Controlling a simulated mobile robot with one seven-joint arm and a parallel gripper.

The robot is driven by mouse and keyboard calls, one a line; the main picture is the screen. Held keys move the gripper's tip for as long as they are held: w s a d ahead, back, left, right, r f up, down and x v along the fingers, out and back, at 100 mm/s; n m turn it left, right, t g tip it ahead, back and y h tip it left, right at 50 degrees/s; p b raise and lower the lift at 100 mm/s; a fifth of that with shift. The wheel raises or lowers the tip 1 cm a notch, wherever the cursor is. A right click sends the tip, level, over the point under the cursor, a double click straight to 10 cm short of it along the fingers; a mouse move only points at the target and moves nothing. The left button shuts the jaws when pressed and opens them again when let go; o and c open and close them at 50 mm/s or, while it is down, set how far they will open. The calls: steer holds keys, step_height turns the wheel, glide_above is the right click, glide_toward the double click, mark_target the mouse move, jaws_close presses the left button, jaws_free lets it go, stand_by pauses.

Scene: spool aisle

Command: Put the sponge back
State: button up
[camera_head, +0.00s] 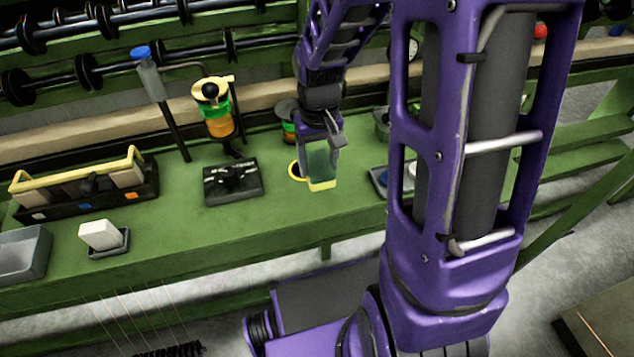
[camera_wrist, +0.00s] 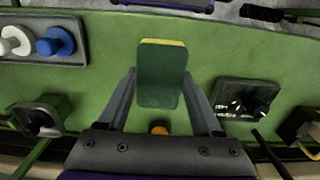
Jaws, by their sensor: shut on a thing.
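The sponge (camera_head: 320,164) is a block with a dark green body and a yellow layer, held over the green bench. It also shows in the wrist view (camera_wrist: 161,78), upright in the picture between the two fingers. My gripper (camera_head: 322,146) is shut on it, one finger on each side. In the head view the yellow layer is at the bottom; I cannot tell whether it touches the bench. A yellow ring (camera_head: 293,171) is just left of the sponge, partly hidden behind it.
A black box-like device (camera_head: 232,186) stands to the left on the bench. Farther left are a small grey tray with a white block (camera_head: 99,234) and a toolbox (camera_head: 90,190). A tray with blue and white knobs (camera_wrist: 72,62) is on the other side, partly hidden by my arm.

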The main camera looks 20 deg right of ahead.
mark_target(318, 193)
step_height(318, 193, down, 6)
steer(key=shift+f+b, duration=0.25)
steer(key=shift+b, duration=0.35)
steer(key=shift+f, duration=0.1)
steer(key=shift+f, duration=0.15)
steer(key=o, duration=1.2)
step_height(318, 193, up, 13)
steer(key=p, duration=0.2)
steer(key=shift+f+p, duration=0.2)
steer(key=shift+p, duration=0.2)
